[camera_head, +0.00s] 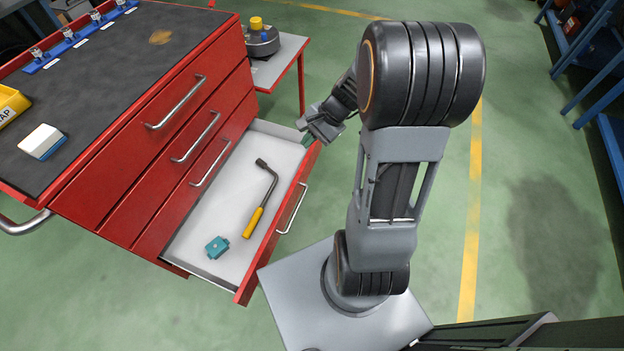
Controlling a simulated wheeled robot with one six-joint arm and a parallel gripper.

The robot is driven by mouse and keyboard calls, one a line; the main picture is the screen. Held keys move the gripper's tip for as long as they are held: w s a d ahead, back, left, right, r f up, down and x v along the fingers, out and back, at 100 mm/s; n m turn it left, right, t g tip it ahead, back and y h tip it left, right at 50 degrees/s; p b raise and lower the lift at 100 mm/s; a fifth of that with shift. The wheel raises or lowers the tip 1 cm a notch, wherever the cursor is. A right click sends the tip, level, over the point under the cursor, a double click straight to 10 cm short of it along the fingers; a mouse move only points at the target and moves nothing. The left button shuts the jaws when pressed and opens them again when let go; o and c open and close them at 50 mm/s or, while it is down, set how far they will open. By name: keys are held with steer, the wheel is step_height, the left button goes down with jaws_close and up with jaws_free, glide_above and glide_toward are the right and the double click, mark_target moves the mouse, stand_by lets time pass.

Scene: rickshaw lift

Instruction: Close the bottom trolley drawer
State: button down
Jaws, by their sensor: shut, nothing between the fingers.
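The red trolley (105,193) stands at the left with its bottom drawer (213,262) pulled out towards me. The drawer's red front (262,248) carries a grey bar handle (292,208). The fingertips are small and partly hidden.
The drawers above are closed, with bar handles (176,103). A yellow bin (10,103) and a white-and-blue block (42,141) lie on the trolley top. A side shelf (275,62) sticks out behind. Blue racks (592,70) stand at the right. Green floor (530,190) is clear between.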

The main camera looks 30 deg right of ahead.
steer(key=w+d+f+m+t+y+b, duration=0.1)
steer(key=w+d+f+m+t+b, duration=0.2)
steer(key=f, duration=0.6)
steer(key=w+d+f+m+y+b, duration=0.1)
steer(key=d+f+m+b, duration=0.2)
steer(key=d+f+m, duration=0.45)
steer(key=m+t+b, duration=0.4)
glide_toward(305, 168)
steer(key=b+x, duration=0.2)
steer(key=x, duration=0.1)
steer(key=b+x, duration=0.2)
steer(key=x, duration=0.1)
steer(key=shift+s+a+f, duration=0.1)
steer(key=shift+s+f, duration=0.1)
steer(key=shift+f, duration=0.1)
steer(key=shift+w+a+r+h, duration=0.1)
steer(key=shift+w+a+h, duration=0.25)
steer(key=shift+w, duration=0.1)
